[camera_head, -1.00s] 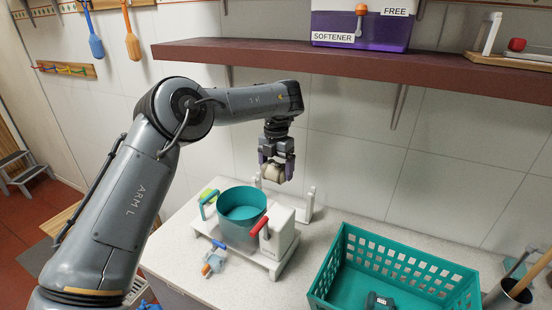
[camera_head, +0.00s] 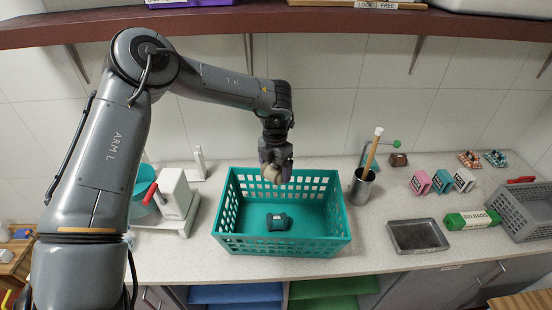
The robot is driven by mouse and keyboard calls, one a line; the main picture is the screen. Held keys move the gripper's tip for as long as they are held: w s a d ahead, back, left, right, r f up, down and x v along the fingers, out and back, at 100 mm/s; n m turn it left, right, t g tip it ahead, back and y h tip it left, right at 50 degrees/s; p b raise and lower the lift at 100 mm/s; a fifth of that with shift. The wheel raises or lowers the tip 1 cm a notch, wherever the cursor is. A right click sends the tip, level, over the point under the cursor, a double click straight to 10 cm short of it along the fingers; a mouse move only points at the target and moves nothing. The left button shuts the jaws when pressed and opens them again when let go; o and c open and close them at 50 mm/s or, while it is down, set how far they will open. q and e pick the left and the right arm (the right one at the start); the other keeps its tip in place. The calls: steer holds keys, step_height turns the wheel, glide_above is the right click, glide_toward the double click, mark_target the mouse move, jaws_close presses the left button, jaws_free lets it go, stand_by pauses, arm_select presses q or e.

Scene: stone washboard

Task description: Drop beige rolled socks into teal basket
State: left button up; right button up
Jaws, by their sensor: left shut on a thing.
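My left gripper (camera_head: 274,172) is shut on the beige rolled socks (camera_head: 272,174), which show as a small pale bundle between its fingers. It holds them over the far part of the teal basket (camera_head: 340,222), around the height of the back rim or above it; the exact height is hard to tell. The basket has perforated walls and an open top. A dark rolled bundle (camera_head: 278,222) lies on its floor. My right gripper is not in view.
A white device with a red handle (camera_head: 172,195) stands left of the basket. A metal cup with a wooden stick (camera_head: 362,186) stands close to its right. Farther right are a grey tray (camera_head: 417,236), small boxes (camera_head: 442,180) and a grey crate (camera_head: 522,210). A brown shelf (camera_head: 300,22) hangs above.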

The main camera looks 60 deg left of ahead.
arm_select(q)
steer(key=shift+w+d+r, duration=0.15)
steer(key=shift+d, duration=0.35)
steer(key=shift+w, duration=0.1)
steer(key=shift+a+f, duration=0.15)
steer(key=shift+f, duration=0.2)
steer(key=shift+f+b, duration=1.7)
steer(key=shift+f, duration=0.7)
steer(key=o, duration=0.8)
steer(key=shift+r, duration=0.1)
